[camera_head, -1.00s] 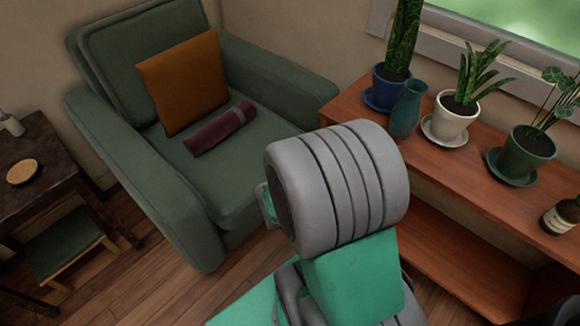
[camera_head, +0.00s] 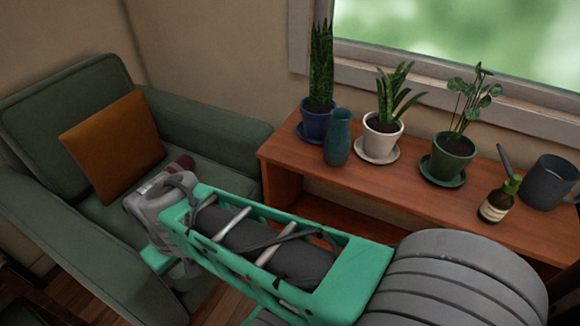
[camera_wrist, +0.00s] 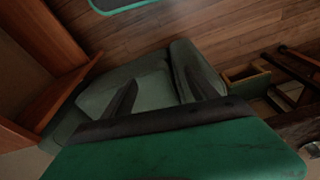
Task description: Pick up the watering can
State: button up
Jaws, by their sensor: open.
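The watering can (camera_head: 548,184) is dark blue-grey with a thin spout that points up and to the left. It stands upright on the wooden shelf at the right edge of the head view, partly behind a small brown bottle (camera_head: 495,207). My gripper (camera_wrist: 158,84) is open and empty in the wrist view, its two dark fingers apart over the green armchair. My arm reaches left across the head view, so the gripper is far from the can. The fingers cannot be made out in the head view, and the can is not in the wrist view.
The shelf (camera_head: 292,150) also holds a teal vase (camera_head: 338,138), a blue-potted plant (camera_head: 316,122), a white-potted plant (camera_head: 382,138) and a green-potted plant (camera_head: 450,158). The window (camera_head: 450,50) is behind. The armchair (camera_head: 215,130) with an orange cushion (camera_head: 114,146) stands at left.

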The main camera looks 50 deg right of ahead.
aim_at(549, 182)
jog(key=z, duration=2.95)
jog(key=k, duration=0.25)
jog(key=z, duration=0.75)
